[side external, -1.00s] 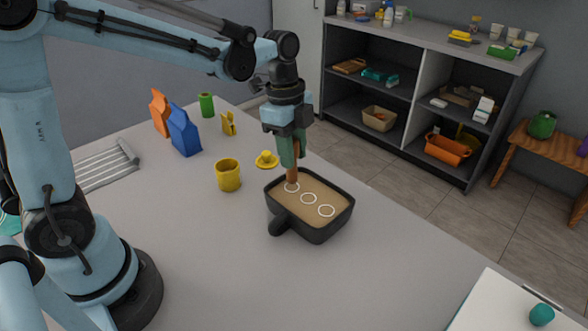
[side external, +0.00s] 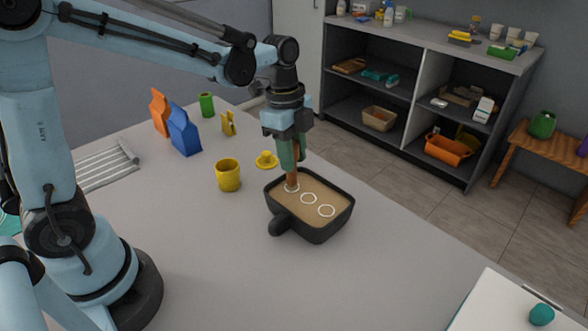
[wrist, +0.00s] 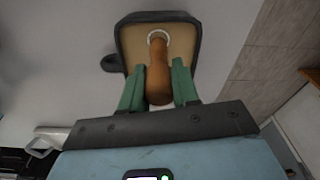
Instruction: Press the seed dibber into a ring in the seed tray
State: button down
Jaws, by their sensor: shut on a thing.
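The seed tray (side external: 327,231) is a black square pan with a short handle, filled with tan soil. Several white rings lie in a row on the soil; the middle ring (side external: 308,198) and the near right ring (side external: 326,211) are uncovered. My gripper (side external: 292,166) is shut on the brown wooden seed dibber (side external: 291,180), which points down, nearly upright. Its tip is at the far left ring (side external: 287,189). In the wrist view the dibber (wrist: 159,75) sits between the green fingers, its tip inside a white ring (wrist: 158,35). Whether the tip has entered the soil I cannot tell.
A yellow mug (side external: 228,176) and a yellow knobbed piece (side external: 266,160) stand left of the tray. Blue (side external: 184,132) and orange (side external: 159,112) bags, a green can (side external: 206,105) and a slatted rack (side external: 105,166) are farther back. The table front is clear.

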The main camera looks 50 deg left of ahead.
jog(key=shift+f, duration=0.55)
dwell(1.3)
jog(key=shift+r, duration=3.55)
